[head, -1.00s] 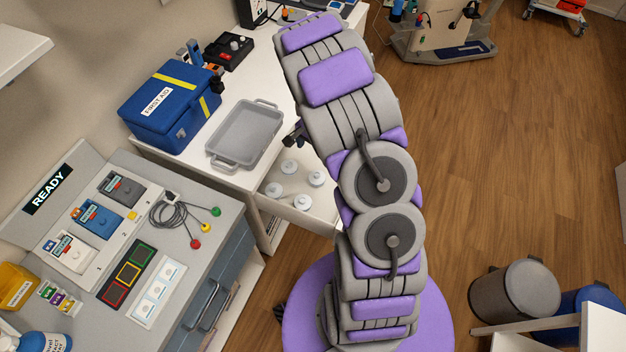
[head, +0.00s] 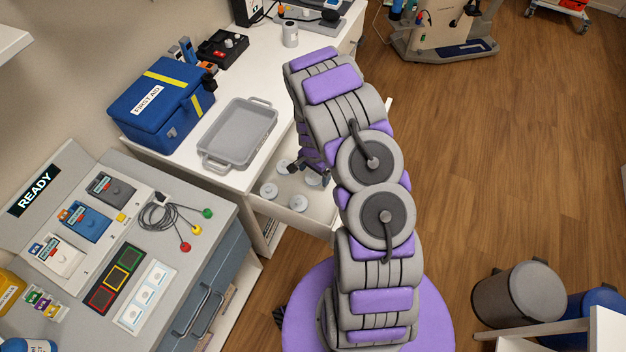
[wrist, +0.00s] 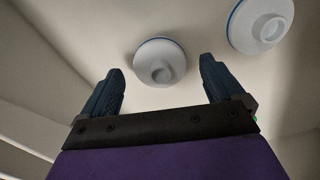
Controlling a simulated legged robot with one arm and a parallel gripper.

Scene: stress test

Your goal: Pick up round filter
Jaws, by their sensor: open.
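Several white round filters sit in the open drawer (head: 258,204), each a disc with a raised centre. In the head view one filter (head: 269,190) lies at the left and another (head: 298,203) at the front. In the wrist view one filter (wrist: 160,62) is ahead of and between my two fingertips, and a second filter (wrist: 261,22) lies at the upper right. My gripper (wrist: 162,84) is open and empty, pointing into the drawer. In the head view my arm partly covers the filters at the back right.
A grey tray (head: 238,134) and a blue first aid box (head: 160,98) stand on the white counter beside the drawer. A console (head: 135,250) with a cable and coloured plugs is at the left. The wood floor at the right is mostly free.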

